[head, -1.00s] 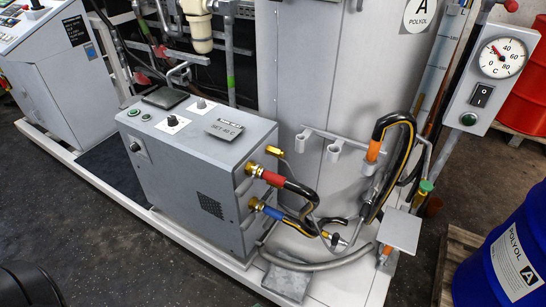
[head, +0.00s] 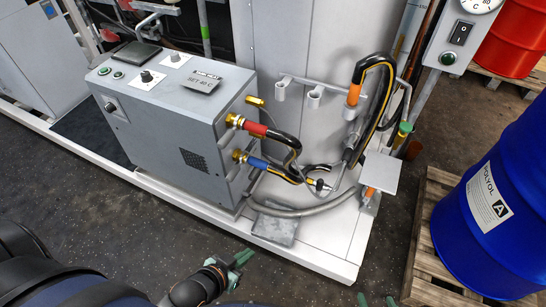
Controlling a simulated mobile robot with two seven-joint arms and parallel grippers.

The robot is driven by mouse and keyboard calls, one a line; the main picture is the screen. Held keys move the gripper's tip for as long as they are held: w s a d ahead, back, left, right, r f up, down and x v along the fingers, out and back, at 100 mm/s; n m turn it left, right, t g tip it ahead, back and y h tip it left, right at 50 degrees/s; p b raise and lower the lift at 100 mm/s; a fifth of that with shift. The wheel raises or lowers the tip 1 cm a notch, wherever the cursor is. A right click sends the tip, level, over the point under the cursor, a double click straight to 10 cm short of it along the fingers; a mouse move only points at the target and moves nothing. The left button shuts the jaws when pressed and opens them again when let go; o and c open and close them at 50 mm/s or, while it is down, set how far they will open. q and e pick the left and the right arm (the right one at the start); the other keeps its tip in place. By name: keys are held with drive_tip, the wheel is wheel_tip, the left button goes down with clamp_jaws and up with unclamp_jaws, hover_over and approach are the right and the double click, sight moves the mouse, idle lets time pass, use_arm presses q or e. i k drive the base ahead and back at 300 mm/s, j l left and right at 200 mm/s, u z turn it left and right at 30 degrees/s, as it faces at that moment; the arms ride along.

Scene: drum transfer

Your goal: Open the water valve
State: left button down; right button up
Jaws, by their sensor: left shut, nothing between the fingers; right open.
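A grey temperature control box (head: 182,125) labelled SET 40 C stands on the white platform. A small yellow handle (head: 255,101) sticks out at the top of its right side; it may be the water valve's lever, but I cannot tell for sure. Below it are a brass fitting with a red hose end (head: 255,129) and one with a blue hose end (head: 258,162). My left gripper (head: 240,264) is shut and empty, in front of the platform and well below the handle. My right gripper (head: 376,300) is open at the bottom edge; only its green fingertips show.
The white platform edge (head: 330,262) lies between my grippers and the box. Black hoses (head: 292,160) loop right of the box. A small grey plate on a post (head: 381,172) stands further right. A blue POLYOL drum (head: 500,200) stands on a wooden pallet (head: 430,262) at the right.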

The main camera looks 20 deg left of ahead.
sight(320, 182)
drive_tip(key=i, duration=0.7)
drive_tip(key=u, duration=1.55)
